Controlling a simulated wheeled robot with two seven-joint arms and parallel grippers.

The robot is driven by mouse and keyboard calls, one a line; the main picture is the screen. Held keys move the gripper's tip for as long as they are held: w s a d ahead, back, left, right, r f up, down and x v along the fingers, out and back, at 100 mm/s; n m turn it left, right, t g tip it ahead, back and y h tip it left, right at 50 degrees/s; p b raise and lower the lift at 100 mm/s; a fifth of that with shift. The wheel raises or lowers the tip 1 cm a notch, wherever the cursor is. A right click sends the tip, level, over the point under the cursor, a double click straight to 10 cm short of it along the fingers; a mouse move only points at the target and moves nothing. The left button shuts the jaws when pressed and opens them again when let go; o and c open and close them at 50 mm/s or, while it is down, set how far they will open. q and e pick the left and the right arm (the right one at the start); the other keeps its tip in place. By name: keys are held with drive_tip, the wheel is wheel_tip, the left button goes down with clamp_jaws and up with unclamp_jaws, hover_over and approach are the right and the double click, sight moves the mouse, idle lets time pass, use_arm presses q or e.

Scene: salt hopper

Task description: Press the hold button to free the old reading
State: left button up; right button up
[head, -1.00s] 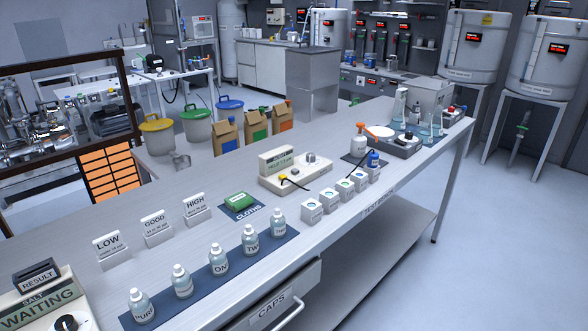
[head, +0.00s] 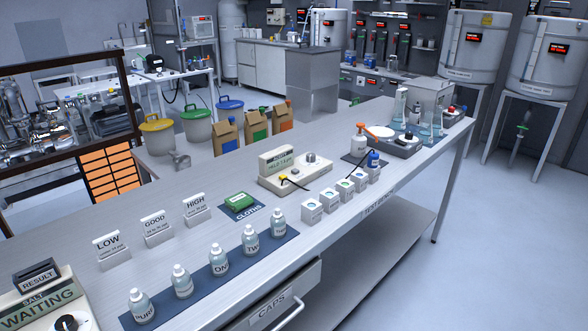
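A cream meter (head: 300,177) with a raised green display (head: 277,163) stands in the middle of the long bench. The display shows small text that I cannot read for certain. A round grey knob (head: 311,158) sits on the meter's top, and a yellow and black piece with a cable is at its front. I cannot make out which part is the hold button. A second unit (head: 45,303) at the lower left has a display reading WAITING, a black knob and a block marked RESULT (head: 37,276). Neither of my grippers is in view.
A row of labelled bottles (head: 219,256) stands on a blue mat along the front. Behind are LOW, GOOD and HIGH cards (head: 154,228) and a green cloth (head: 239,200). Small white cups (head: 343,188) stand right of the meter. Glassware crowds the far end.

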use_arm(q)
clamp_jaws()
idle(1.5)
